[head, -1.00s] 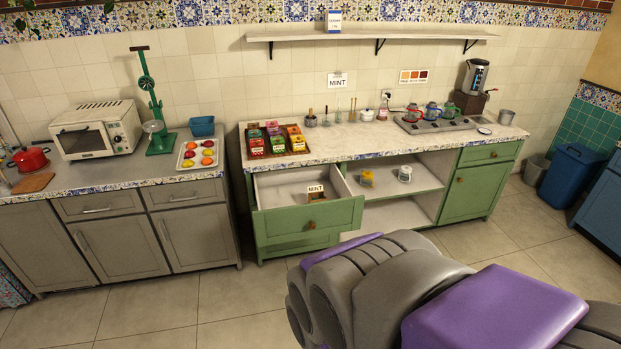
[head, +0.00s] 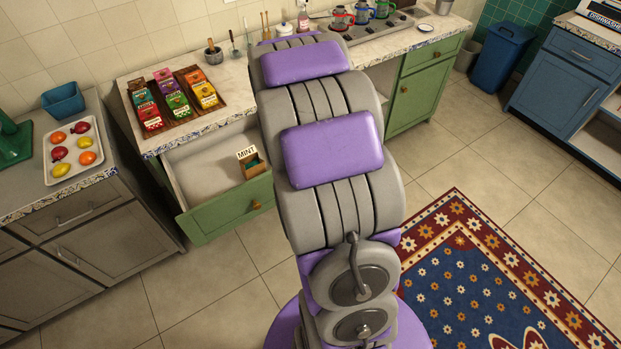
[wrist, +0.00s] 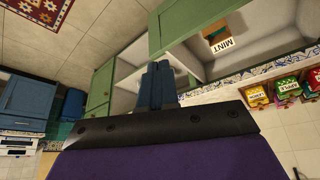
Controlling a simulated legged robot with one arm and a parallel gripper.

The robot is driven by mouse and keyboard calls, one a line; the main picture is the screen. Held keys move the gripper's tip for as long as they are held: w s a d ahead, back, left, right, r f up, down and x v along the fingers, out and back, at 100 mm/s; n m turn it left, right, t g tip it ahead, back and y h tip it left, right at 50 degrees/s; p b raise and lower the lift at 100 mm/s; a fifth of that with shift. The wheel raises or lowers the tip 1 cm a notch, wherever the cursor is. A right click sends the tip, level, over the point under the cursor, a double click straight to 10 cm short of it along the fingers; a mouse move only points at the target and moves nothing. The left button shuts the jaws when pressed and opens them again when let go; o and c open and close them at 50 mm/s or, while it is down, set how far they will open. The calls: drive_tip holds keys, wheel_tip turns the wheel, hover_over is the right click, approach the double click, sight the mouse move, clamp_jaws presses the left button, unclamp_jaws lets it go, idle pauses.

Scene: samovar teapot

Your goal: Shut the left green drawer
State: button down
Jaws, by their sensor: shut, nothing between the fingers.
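The left green drawer (head: 229,207) is pulled open under the white counter, its front standing out from the cabinet. It also shows in the wrist view, with its green front (wrist: 183,22) at the top. A small box labelled MINT (head: 252,165) is inside the drawer, near the front; it appears in the wrist view too (wrist: 218,37). My gripper (wrist: 158,70) is shut and empty, with its blue fingers close to the drawer in the picture. I cannot tell whether they touch it. My arm hides the gripper and the drawer's right end in the head view.
Tea boxes (head: 177,98) stand in a tray on the counter. A grey cabinet (head: 95,235) with a fruit tray (head: 73,150) is at the left. A green door (head: 417,94) and blue bin (head: 502,57) are to the right. A patterned rug (head: 480,270) covers floor at right.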

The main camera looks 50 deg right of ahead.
drive_tip(key=d+f+m+t+y+b, duration=0.1)
drive_tip(key=d+f+m+t, duration=0.25)
drive_tip(key=d+f, duration=0.6)
drive_tip(key=d+f+m+t+b, duration=0.1)
drive_tip(key=d+f+m+t, duration=0.25)
drive_tip(key=f, duration=1.15)
drive_tip(key=s+a+f+m+t+b, duration=0.1)
drive_tip(key=s+a+f+m+t, duration=0.15)
drive_tip(key=s+f+m, duration=0.2)
drive_tip(key=w+d+f+b, duration=0.1)
drive_tip(key=w+d, duration=0.1)
drive_tip(key=w, duration=0.4)
drive_tip(key=w+d+f+t+b, duration=0.1)
drive_tip(key=w+d+b, duration=0.1)
drive_tip(key=w, duration=0.5)
drive_tip(key=shift+w+f+h+b, duration=0.25)
drive_tip(key=shift+w+h+b, duration=0.05)
drive_tip(key=shift+a+r, duration=0.1)
drive_tip(key=shift+a, duration=0.05)
drive_tip(key=shift+w, duration=0.1)
